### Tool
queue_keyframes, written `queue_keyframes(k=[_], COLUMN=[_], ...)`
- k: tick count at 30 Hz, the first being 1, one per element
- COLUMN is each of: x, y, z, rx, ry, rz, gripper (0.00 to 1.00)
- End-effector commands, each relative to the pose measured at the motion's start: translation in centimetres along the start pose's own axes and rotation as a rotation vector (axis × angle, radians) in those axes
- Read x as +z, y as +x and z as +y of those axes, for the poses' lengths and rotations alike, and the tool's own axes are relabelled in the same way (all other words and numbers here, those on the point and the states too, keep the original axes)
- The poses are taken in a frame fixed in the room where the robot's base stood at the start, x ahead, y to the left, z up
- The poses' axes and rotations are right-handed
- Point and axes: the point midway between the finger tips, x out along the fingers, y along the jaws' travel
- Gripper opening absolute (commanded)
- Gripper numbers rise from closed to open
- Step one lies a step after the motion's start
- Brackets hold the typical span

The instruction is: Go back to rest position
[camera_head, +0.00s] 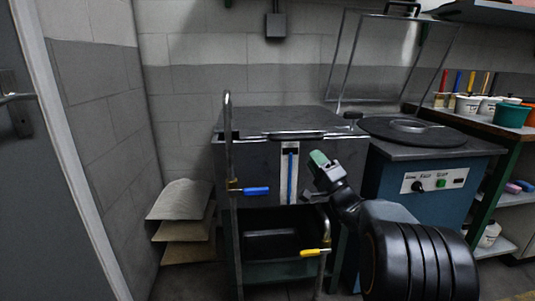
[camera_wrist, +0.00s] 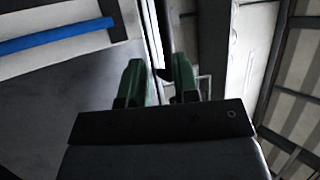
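My gripper (camera_head: 318,161) is in front of the right part of the dark press machine (camera_head: 345,158), just right of its white gauge panel (camera_head: 290,165) with a blue strip. In the wrist view, the two green fingers of my gripper (camera_wrist: 160,80) stand apart with a gap between them. I see nothing held between them. The panel's blue strip (camera_wrist: 55,36) shows large at the upper left of that view. Whether the gripper touches the machine cannot be told.
A blue-handled valve (camera_head: 256,191) and a yellow-handled valve (camera_head: 315,252) stick out on pipes at the machine's front. A blue cabinet (camera_head: 430,190) with a round black plate (camera_head: 412,130) stands right. Stacked felt pieces (camera_head: 184,200) lie left. A shelf (camera_head: 500,141) holds pots.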

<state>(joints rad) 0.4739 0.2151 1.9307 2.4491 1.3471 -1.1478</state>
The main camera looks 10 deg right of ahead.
Motion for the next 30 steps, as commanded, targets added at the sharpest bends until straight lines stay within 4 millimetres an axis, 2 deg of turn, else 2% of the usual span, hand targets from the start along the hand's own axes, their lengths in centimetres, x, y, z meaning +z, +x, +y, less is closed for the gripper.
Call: queue_keyframes(k=[2, 5, 8, 12, 15, 19, 21, 24, 30], x=[0.3, 1.9, 5.1, 11.2, 15.1, 18.6, 19.8, 20.6, 19.3], y=[0.3, 1.5, 3.0, 4.2, 3.7, 2.0, 0.7, -1.2, -4.3], z=[-0.5, -2.1, -4.8, -9.6, -12.6, -16.5, -18.5, -21.4, -27.0], rx=[0.004, 0.033, 0.102, 0.268, 0.413, 0.612, 0.722, 0.878, 1.151], ry=[0.003, 0.021, 0.053, 0.093, 0.096, 0.058, 0.016, -0.070, -0.314], rz=[-0.014, -0.082, -0.218, -0.477, -0.658, -0.861, -0.955, -1.067, -1.208], gripper=[0.28, 0.28, 0.28, 0.28, 0.28, 0.28, 0.28, 0.28, 0.28])
